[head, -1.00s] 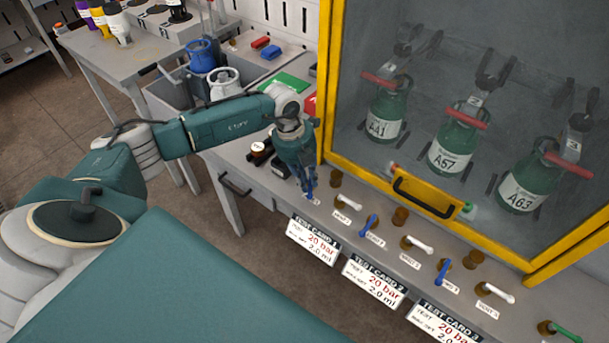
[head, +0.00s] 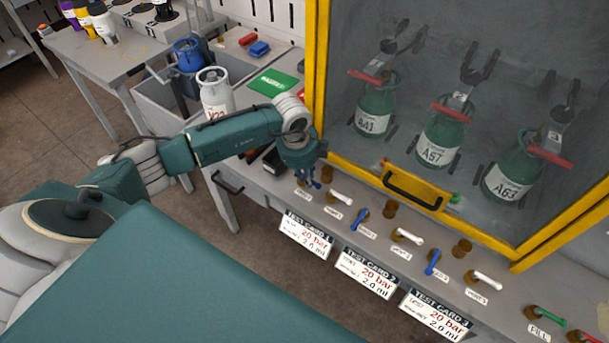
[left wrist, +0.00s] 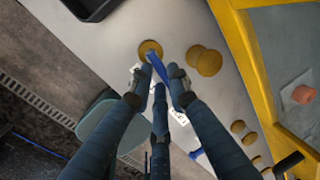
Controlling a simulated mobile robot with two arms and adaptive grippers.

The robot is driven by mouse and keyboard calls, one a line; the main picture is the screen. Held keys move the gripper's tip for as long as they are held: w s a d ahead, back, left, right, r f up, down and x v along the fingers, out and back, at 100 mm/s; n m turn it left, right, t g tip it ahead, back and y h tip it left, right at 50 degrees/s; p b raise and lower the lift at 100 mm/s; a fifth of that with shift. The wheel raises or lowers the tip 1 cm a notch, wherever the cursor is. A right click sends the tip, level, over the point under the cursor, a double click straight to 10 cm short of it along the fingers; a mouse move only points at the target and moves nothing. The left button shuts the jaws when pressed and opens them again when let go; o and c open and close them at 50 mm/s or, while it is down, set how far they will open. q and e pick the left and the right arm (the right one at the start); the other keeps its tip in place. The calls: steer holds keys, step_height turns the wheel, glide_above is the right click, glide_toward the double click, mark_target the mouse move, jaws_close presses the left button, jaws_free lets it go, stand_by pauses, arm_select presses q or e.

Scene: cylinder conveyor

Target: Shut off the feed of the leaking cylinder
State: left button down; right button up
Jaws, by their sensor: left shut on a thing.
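Three green cylinders stand behind the cabinet window: A41 (head: 376,110), A57 (head: 441,140) and A63 (head: 511,175). I cannot tell from these frames which one leaks. A row of brass valves with blue, white and green levers runs along the bench front. My left gripper (head: 313,182) is at the leftmost valve (head: 301,193), below the window's left corner. In the head view the gripper mostly hides this lever. My right gripper is not in view.
The yellow-framed window with its black handle (head: 413,192) is close to the right of my left gripper. Another blue lever (head: 360,219) and a white lever (head: 340,197) are near. Three test cards hang on the bench front. A white cylinder (head: 214,95) stands behind my arm.

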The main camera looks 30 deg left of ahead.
arm_select(q)
steer(key=shift+w+r+n, duration=0.1)
steer(key=shift+w+n, duration=0.15)
steer(key=shift+n, duration=0.25)
steer(key=c, duration=1.6)
jaws_free()
steer(key=shift+c, duration=0.2)
step_height(320, 180, up, 12)
steer(key=s, duration=0.2)
steer(key=shift+s, duration=0.2)
